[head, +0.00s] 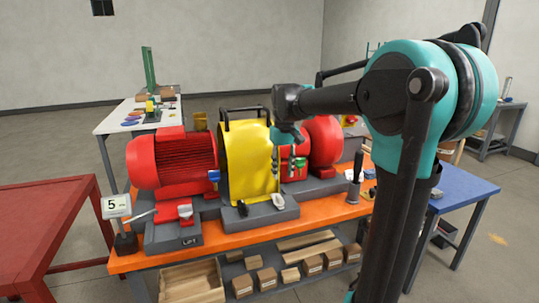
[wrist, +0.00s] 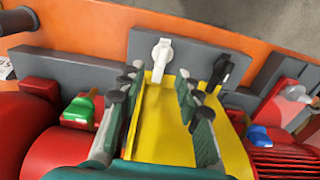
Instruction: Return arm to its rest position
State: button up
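My arm reaches in from the right in the head view, with my gripper (head: 286,168) pointing down beside the yellow guard (head: 245,165) of the pump skid. In the wrist view my gripper (wrist: 159,82) has its two fingers spread apart, with the yellow guard (wrist: 168,125) showing between and beyond them. Nothing is seen held between the fingers. Whether a finger touches the guard cannot be told. The guard stands upright between the red motor (head: 172,160) and the red pump (head: 324,141), with a dark handle on top.
A white lever (wrist: 161,55) and a black lever (wrist: 221,70) sit at the guard's base. The orange bench (head: 225,242) carries the skid. A red table (head: 45,220) stands left, a blue table (head: 462,190) right. Open floor lies behind.

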jog(key=s+d+f+m+t, duration=0.1)
jog(key=s+d+f, duration=0.4)
jog(key=s+f, duration=0.6)
jog(key=s+d+f+m+t, duration=0.2)
jog(key=s+d+f, duration=0.2)
jog(key=s+f, duration=0.7)
jog(key=shift+d+t, duration=0.4)
jog(key=shift+o, duration=0.4)
jog(key=shift+w, duration=0.1)
